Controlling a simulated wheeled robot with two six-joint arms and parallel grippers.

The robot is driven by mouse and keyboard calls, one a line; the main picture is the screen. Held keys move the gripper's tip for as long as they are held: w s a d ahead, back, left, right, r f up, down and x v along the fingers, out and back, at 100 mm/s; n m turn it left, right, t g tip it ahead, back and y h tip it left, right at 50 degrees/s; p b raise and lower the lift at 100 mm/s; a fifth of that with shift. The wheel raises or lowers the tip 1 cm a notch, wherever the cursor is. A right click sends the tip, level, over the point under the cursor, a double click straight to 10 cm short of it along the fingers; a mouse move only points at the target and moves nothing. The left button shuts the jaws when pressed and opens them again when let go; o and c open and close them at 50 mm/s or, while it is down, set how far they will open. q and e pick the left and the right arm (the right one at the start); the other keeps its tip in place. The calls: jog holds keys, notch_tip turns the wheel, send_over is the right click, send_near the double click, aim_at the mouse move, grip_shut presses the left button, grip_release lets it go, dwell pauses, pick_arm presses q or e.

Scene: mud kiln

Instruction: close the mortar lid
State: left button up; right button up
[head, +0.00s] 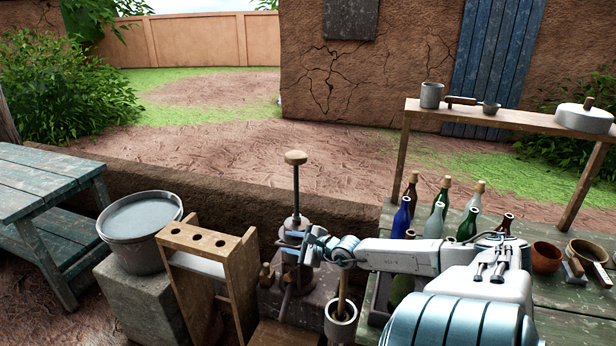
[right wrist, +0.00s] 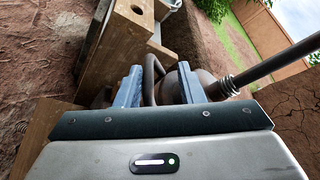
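A dark metal vessel (head: 294,232) stands on a stone block left of centre in the head view. A long upright rod with a wooden knob (head: 295,158) rises from its top. I take it for the mortar, but cannot tell lid from body or how far the lid is open. My right gripper (head: 307,246) is at its front. In the right wrist view the gripper (right wrist: 161,88) is open, its two blue-grey fingers apart. A dark curved handle (right wrist: 152,72) shows between them, beside the rounded brown body (right wrist: 176,88); contact is unclear. My left gripper is out of view.
A wooden rack with holes (head: 205,240) stands close left, beside a bucket (head: 140,230) of liquid. A grey cup with a wooden handle (head: 341,325) stands close below my right arm. Several bottles (head: 435,222) crowd the green table (head: 560,300) at right, below a shelf (head: 510,116).

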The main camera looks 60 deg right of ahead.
jog(key=p+v, duration=0.5)
jog(key=v, duration=0.4)
jog(key=shift+s, duration=0.3)
jog(key=shift+w+r, duration=0.1)
jog(key=shift+r, duration=0.05)
